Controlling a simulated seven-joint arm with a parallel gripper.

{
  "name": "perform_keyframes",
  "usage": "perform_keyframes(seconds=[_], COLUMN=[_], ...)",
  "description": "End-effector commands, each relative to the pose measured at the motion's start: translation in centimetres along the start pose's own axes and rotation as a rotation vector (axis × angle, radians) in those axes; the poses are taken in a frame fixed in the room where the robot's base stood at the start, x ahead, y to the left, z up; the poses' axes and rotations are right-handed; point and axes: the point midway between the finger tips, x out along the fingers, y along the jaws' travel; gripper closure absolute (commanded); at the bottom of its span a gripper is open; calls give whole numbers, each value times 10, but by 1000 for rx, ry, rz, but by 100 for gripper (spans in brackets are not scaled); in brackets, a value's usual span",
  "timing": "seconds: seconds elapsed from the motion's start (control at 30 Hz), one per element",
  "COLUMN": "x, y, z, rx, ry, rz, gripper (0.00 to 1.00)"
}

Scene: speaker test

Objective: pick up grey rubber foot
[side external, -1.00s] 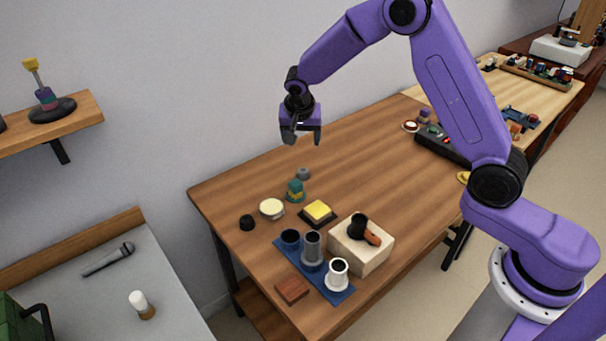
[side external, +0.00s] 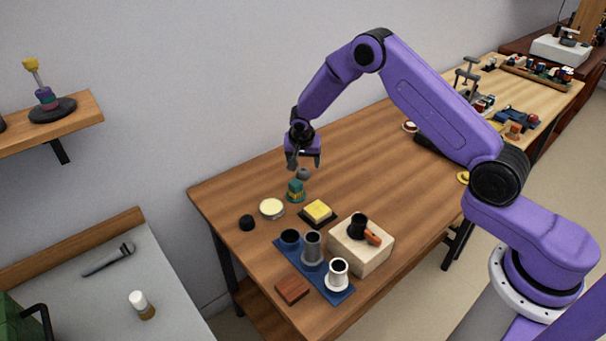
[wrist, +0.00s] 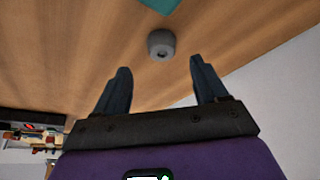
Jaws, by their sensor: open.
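The grey rubber foot (side external: 303,174) is a small grey cylinder on the wooden table, behind a teal and yellow object. In the wrist view the grey rubber foot (wrist: 161,43) lies beyond the fingertips, roughly in line with the gap between them, and a hole shows in its face. My gripper (side external: 303,165) is open, pointing down just above the foot in the side view. In the wrist view my gripper's fingers (wrist: 159,65) are apart with nothing between them.
The teal and yellow object (side external: 295,191) stands close in front of the foot. A cream round tin (side external: 271,208), a black knob (side external: 247,222) and a yellow block on a dark base (side external: 318,211) are nearby. The table (side external: 365,150) is clear to the right of the foot.

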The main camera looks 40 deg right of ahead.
Motion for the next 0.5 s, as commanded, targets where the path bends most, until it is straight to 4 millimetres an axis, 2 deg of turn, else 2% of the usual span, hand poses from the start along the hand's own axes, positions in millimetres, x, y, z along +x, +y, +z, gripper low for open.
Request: perform_keyframes(seconds=[0.5], x=[50], y=[-4], z=[5], rx=[1], ry=[0], rz=[0], gripper=[28])
